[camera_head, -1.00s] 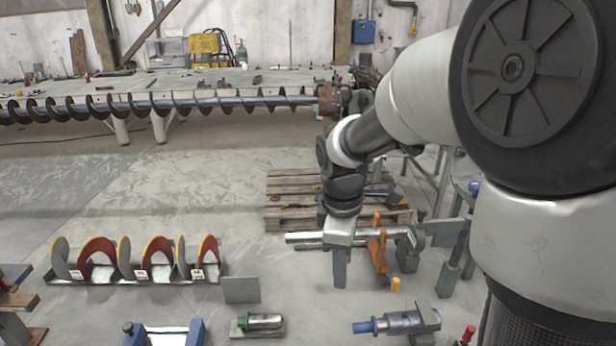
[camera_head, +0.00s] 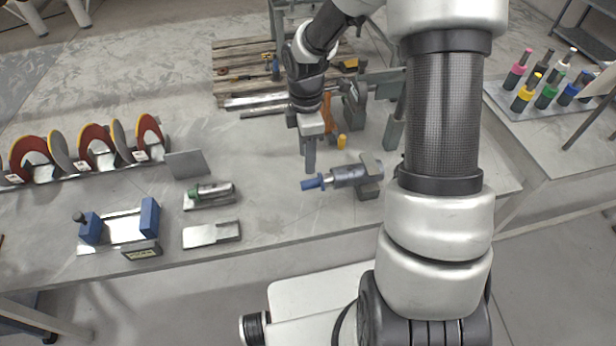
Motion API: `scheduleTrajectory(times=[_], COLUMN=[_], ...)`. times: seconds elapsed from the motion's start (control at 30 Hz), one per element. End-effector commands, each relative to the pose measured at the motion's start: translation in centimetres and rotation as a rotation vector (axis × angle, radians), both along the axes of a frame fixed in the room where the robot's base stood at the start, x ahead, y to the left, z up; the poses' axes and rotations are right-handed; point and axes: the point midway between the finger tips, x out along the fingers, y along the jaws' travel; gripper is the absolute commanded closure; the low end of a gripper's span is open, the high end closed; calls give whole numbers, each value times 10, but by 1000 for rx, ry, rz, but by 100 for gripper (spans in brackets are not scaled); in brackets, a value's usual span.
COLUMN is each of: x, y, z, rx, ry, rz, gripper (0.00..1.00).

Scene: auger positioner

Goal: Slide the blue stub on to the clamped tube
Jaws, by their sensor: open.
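Long silver tubes (camera_head: 262,101) lie level behind my gripper, near an orange clamp (camera_head: 327,106); I cannot tell which one is clamped. My gripper (camera_head: 310,160) points down over the workbench, left of and in front of the orange clamp, far from the tray. Its fingers are seen edge-on, open, with nothing visible between them. A grey cylinder with a blue end (camera_head: 313,182) lies in front of it, in a grey block.
A blue-ended fixture (camera_head: 122,228), a plate with a green-ended cylinder (camera_head: 208,194) and a row of red and grey flights (camera_head: 94,143) occupy the workbench's left. A yellow peg (camera_head: 342,142) stands beside my gripper.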

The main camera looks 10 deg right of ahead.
Motion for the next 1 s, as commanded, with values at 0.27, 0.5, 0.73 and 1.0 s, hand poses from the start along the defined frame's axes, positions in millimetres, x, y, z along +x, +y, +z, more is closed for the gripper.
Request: scheduleTrajectory(times=[0.27, 0.5, 0.73, 1.0], x=[-4, -5, -5, -5], y=[1, 0, 0, 0], z=[-57, -86, -94, -94], rx=[0, 0, 0, 0], ry=[3, 1, -1, -1], rz=[1, 0, -1, -1], gripper=[59, 59, 59, 73])
